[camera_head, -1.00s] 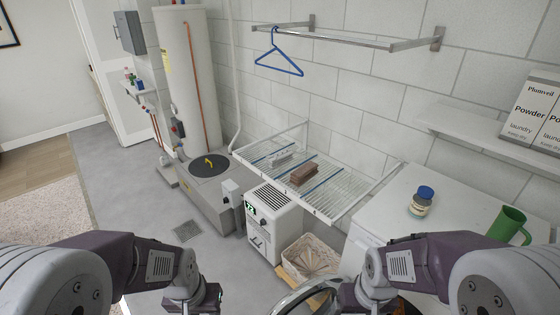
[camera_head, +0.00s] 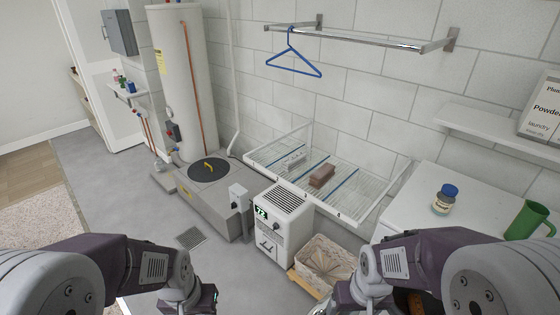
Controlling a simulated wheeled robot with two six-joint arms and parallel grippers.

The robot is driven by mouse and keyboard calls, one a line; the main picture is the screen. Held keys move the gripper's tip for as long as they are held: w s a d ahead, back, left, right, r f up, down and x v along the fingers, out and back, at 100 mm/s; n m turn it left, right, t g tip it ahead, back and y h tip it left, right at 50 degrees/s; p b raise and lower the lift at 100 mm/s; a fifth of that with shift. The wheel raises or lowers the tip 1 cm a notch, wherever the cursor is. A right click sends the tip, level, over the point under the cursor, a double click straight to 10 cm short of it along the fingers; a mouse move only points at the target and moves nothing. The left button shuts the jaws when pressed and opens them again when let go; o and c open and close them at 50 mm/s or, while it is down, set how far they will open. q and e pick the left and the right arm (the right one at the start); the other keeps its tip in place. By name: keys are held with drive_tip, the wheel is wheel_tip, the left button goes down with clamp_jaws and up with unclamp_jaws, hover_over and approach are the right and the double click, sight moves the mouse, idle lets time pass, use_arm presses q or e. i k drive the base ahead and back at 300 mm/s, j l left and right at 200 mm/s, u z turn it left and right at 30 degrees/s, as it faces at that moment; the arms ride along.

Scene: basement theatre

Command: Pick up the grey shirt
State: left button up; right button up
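I cannot make out a grey shirt for certain in the head view. A blue hanger (camera_head: 293,62) hangs empty from the wall rail. My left gripper (camera_head: 208,300) is low at the bottom edge, apart from all these things. My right gripper (camera_head: 350,302) is at the bottom edge near the basket, mostly hidden. The opening of both grippers is unclear.
A white appliance (camera_head: 283,225) stands below the rack, with a patterned basket (camera_head: 328,264) beside it. A water heater (camera_head: 180,85) stands at left. Grey floor (camera_head: 110,180) is clear there.

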sight(292, 162)
drive_tip(key=i+j, duration=0.2)
drive_tip(key=j, duration=0.15)
drive_tip(key=i+j+z, duration=0.1)
drive_tip(key=j, duration=0.25)
drive_tip(key=i+j+z, duration=0.1)
drive_tip(key=i+j, duration=0.35)
drive_tip(key=j, duration=0.3)
drive_tip(key=i+j+z, duration=0.1)
drive_tip(key=j, duration=0.25)
drive_tip(key=i+z, duration=0.15)
drive_tip(key=i, duration=0.65)
drive_tip(key=i+j+z, duration=0.15)
drive_tip(key=i, duration=0.6)
drive_tip(key=l, duration=0.1)
